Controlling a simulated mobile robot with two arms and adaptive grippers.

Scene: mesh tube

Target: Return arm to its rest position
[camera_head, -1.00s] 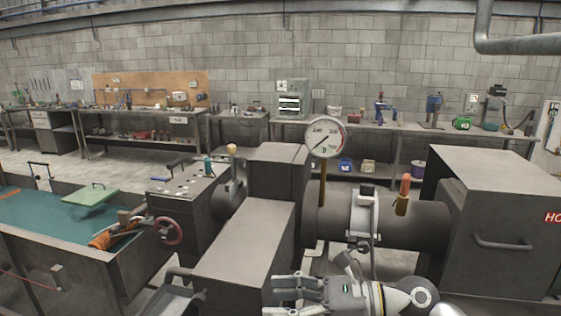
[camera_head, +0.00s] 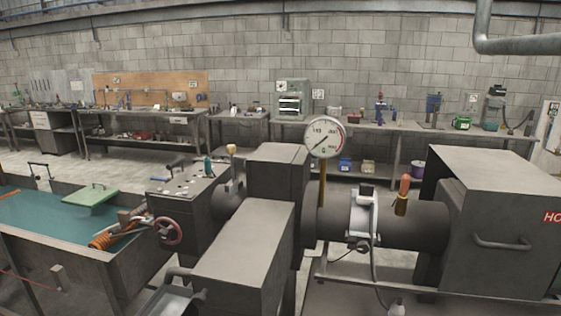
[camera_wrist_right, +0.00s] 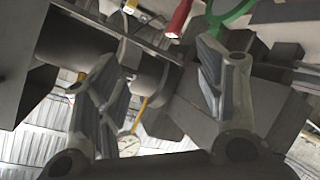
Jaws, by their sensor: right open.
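My right gripper (camera_wrist_right: 158,72) shows in the right wrist view with its two grey fingers spread apart and nothing between them. Beyond the fingers are dark machine parts and a dark pipe (camera_wrist_right: 80,42). In the head view the right gripper is out of sight, and no left arm shows. The dark machine housing (camera_head: 245,245) and its horizontal pipe (camera_head: 415,225) fill the middle and right of the head view.
A round gauge (camera_head: 325,138) stands above the machine. A clamp (camera_head: 362,218) and an orange-handled lever (camera_head: 404,190) are on the pipe. A red handwheel (camera_head: 168,230) and a teal-topped tank (camera_head: 45,213) are at left. Workbenches (camera_head: 150,112) line the back wall.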

